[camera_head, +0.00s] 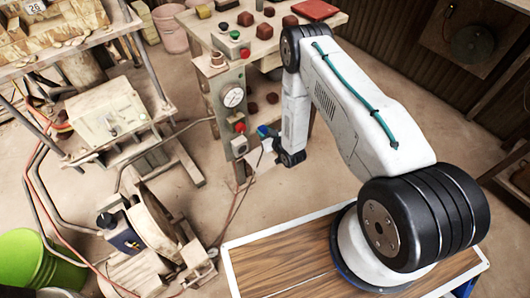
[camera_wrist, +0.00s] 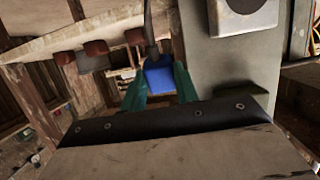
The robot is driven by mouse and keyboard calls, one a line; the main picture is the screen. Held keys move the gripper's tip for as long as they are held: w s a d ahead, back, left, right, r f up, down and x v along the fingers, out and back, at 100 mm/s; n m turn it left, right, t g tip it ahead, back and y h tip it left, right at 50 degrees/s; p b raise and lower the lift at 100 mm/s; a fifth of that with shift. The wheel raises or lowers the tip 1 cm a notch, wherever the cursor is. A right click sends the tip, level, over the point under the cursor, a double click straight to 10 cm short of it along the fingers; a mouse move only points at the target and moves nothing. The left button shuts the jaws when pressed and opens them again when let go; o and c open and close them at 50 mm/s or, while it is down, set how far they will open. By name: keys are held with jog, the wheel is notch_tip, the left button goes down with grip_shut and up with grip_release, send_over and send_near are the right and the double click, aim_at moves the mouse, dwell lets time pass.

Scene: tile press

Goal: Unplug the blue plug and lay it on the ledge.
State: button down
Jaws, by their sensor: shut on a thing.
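The blue plug (camera_head: 263,131) is at the right side of the grey post (camera_head: 233,115). In the wrist view the blue plug (camera_wrist: 158,77) lies between the teal fingers of my gripper (camera_wrist: 160,88), which is shut on it. A dark cable (camera_wrist: 150,25) runs from the plug toward the top of the picture. A pale box with a dark round face (camera_wrist: 246,6) is on the post, right of the plug and apart from it in the picture. In the head view my gripper (camera_head: 270,136) is small and partly hidden. I cannot clearly make out the ledge.
A table with dark red blocks (camera_head: 265,31) stands behind the post, and a gauge (camera_head: 233,97) is on the post's front. A machine with a wheel (camera_head: 155,217) and a green bucket (camera_head: 35,262) are at lower left. Hoses and cables cross the floor left of the post.

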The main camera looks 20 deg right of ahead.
jog(key=shift+n+g+y, duration=0.4)
jog(key=shift+g+y, duration=0.1)
jog(key=shift+g, duration=0.1)
jog(key=s+f, duration=0.1)
jog(key=f, duration=0.2)
jog(key=s+f, duration=0.1)
jog(key=f, duration=0.3)
jog(key=s+a+f, duration=0.1)
jog(key=f, duration=0.2)
jog(key=shift+s+f, duration=0.2)
jog(key=shift+f, duration=2.4)
jog(key=c, duration=1)
grip_release()
